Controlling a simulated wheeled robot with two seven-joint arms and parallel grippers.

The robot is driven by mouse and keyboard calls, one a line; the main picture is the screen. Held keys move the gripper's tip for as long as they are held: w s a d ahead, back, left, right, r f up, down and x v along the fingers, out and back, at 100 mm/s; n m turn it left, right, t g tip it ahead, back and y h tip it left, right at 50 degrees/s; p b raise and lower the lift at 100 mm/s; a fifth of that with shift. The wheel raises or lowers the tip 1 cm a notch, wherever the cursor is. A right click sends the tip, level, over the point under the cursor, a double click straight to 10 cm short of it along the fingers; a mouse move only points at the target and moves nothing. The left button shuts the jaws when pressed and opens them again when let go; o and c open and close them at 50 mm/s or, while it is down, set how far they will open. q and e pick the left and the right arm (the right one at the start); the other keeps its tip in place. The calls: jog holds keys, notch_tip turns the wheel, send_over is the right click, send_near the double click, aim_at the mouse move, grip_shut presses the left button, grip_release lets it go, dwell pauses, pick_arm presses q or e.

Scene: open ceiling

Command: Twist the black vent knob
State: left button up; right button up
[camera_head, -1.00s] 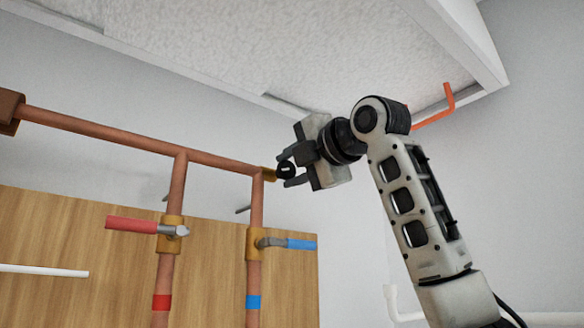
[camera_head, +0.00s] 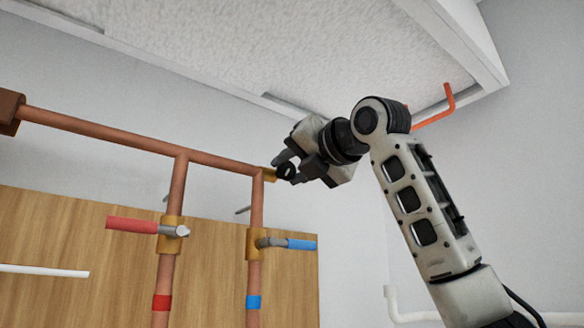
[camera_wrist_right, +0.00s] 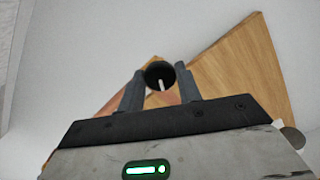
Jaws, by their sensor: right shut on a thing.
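The black vent knob (camera_head: 287,171) sits at the right end of the horizontal copper pipe, on a brass fitting (camera_head: 269,174). My right gripper (camera_head: 286,169) is at the knob, its fingers on either side of it and shut on it. In the right wrist view the round black knob (camera_wrist_right: 159,75), with a pale mark on its face, lies between the two finger tips. My left gripper is in neither view.
Copper pipes (camera_head: 110,136) run in front of a wooden board (camera_head: 60,235). Below the knob are a red-handled valve (camera_head: 131,225) and a blue-handled valve (camera_head: 301,244). A white ceiling panel (camera_head: 300,60) hangs above, with an orange pipe (camera_head: 448,100) at right.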

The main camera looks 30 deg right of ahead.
jog(key=shift+w+f, duration=0.1)
jog(key=shift+f, duration=0.05)
dwell(0.3)
jog(key=o, duration=1)
jog(key=shift+s, duration=0.2)
jog(key=shift+s, duration=0.35)
pick_arm(q)
jog(key=b, duration=0.2)
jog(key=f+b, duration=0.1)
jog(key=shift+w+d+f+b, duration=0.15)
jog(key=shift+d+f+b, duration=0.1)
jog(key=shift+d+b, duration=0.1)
pick_arm(e)
jog(key=s+d, duration=0.2)
jog(key=s, duration=1.3)
jog(key=shift+d, duration=0.1)
